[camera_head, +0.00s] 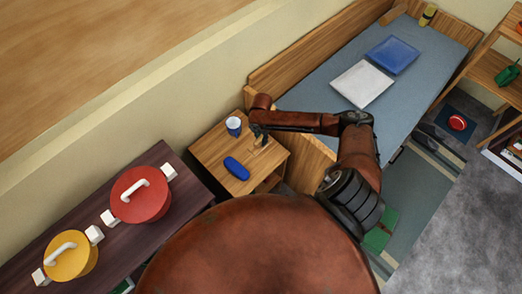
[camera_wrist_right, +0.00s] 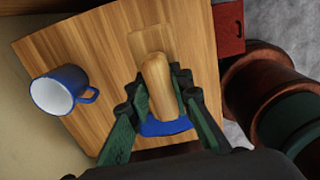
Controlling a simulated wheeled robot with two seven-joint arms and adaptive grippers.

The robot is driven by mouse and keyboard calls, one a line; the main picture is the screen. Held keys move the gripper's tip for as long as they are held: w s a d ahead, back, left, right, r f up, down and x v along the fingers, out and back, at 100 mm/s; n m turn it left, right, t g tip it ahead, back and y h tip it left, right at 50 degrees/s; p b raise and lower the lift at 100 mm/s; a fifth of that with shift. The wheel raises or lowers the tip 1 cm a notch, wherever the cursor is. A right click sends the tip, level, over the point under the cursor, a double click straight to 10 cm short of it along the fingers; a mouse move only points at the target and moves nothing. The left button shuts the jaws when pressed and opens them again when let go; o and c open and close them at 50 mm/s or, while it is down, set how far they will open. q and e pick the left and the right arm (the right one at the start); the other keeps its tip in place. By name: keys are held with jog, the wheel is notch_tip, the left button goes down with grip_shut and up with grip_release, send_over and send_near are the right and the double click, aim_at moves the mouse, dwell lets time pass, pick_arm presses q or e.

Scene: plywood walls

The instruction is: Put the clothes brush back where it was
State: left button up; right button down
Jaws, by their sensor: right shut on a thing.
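The clothes brush (camera_wrist_right: 157,82) shows in the right wrist view as a rounded pale wooden piece between my right gripper's fingers (camera_wrist_right: 162,100). In the head view my right gripper (camera_head: 261,138) is low over the wooden bedside table (camera_head: 209,153). I cannot tell whether the brush touches the tabletop. A pale rectangular patch (camera_wrist_right: 150,40) lies on the tabletop just beyond the brush in the wrist view. My left gripper is not in view.
The bed (camera_head: 415,75) is to the right. A dark bench with a red pot (camera_head: 140,195) and a yellow pot (camera_head: 71,256) is at left.

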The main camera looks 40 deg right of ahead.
notch_tip(320, 180, down, 4)
jog(key=shift+r, duration=0.1)
jog(key=shift+f+b, duration=0.4)
jog(key=shift+f, duration=1.55)
jog(key=c, duration=1.7)
grip_release()
jog(key=shift+c, duration=0.2)
notch_tip(320, 180, up, 12)
jog(key=shift+r+p, duration=0.1)
jog(key=shift+p, duration=0.6)
